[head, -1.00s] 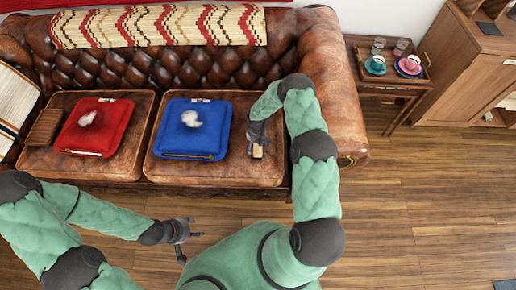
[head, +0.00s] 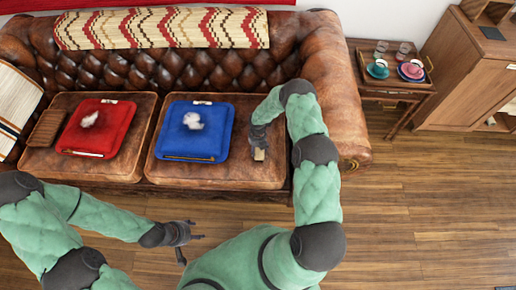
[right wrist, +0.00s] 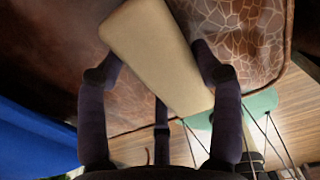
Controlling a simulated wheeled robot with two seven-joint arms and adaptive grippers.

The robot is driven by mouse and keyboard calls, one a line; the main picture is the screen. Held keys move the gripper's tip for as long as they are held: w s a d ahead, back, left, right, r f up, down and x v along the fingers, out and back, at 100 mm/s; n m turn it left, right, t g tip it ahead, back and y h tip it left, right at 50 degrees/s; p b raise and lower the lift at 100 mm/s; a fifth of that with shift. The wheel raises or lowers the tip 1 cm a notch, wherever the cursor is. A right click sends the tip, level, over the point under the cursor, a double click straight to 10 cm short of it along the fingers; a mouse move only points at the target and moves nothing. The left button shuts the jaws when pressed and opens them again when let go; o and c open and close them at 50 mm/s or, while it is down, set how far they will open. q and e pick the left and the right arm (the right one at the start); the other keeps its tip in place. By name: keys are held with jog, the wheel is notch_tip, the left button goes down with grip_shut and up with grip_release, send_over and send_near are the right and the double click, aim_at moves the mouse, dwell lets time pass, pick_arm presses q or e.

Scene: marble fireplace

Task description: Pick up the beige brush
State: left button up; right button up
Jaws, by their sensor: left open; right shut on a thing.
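The beige brush (head: 259,154) is at the right end of the brown leather seat, beside the blue cushion. In the right wrist view its flat, pale block (right wrist: 155,50) sits tilted between the two dark fingers. My right gripper (head: 258,146) is shut on it from above; it also shows in the right wrist view (right wrist: 160,68). I cannot tell whether the brush still touches the leather. My left gripper (head: 192,241) is open and empty, low in the head view in front of the sofa. Any bristles are hidden.
A blue cushion (head: 194,138) and a red cushion (head: 97,132) lie on the seat, each with small items on it. A brown ribbed object (head: 48,129) lies at left. A side table (head: 400,88) with cups stands right. The wooden floor (head: 425,190) is clear.

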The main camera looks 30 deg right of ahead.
jog(key=shift+r, duration=0.5)
notch_tip(320, 180, up, 2)
jog(key=shift+w+r+p, duration=0.1)
jog(key=shift+r+p, duration=0.15)
jog(key=shift+p, duration=0.6)
jog(key=s+a+r+p, duration=0.1)
jog(key=s+a+r, duration=0.1)
jog(key=a+r, duration=0.1)
jog(key=s+a+r+p, duration=0.1)
jog(key=s+a+r, duration=0.1)
jog(key=a, duration=0.3)
jog(key=s+a+r+p, duration=0.2)
jog(key=s+a+r, duration=0.1)
jog(key=a+r, duration=0.1)
jog(key=shift+a+r, duration=0.1)
jog(key=shift+r, duration=0.05)
